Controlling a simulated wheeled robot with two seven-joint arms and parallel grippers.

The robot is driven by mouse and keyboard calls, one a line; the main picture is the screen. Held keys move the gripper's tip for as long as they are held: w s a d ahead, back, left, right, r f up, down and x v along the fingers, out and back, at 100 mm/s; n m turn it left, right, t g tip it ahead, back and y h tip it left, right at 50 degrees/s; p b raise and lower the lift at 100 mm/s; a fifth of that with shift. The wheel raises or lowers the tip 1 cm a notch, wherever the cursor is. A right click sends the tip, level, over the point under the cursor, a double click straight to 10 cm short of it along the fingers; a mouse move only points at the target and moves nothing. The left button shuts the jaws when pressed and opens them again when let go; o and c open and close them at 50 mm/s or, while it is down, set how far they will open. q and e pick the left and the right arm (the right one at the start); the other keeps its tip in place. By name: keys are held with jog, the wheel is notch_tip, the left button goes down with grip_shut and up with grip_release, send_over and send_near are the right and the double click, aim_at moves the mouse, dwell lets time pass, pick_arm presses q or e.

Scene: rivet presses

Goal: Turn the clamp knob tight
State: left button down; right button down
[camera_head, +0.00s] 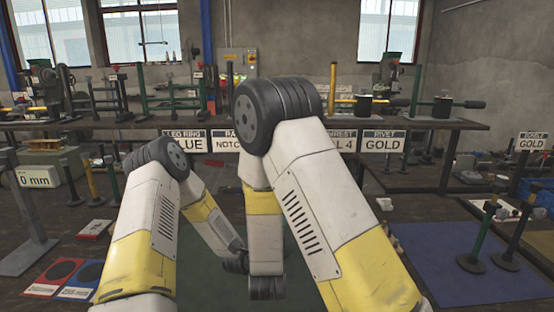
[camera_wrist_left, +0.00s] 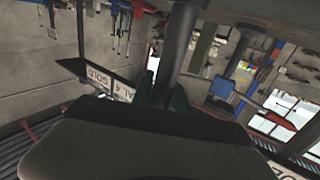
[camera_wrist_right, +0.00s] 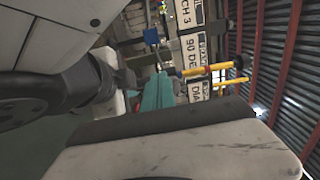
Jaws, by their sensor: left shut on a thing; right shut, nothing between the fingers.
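I cannot make out the clamp knob in any view; my arms cover the middle of the bench in the head view.
A raised shelf (camera_head: 420,122) with several presses and label signs runs across the back. My forearms are close together.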

jog(key=shift+w, duration=1.4)
jog(key=shift+d+r, duration=0.15)
jog(key=shift+d, duration=0.15)
jog(key=shift+r, duration=0.9)
jog(key=shift+d+r, duration=0.15)
jog(key=shift+r, duration=0.1)
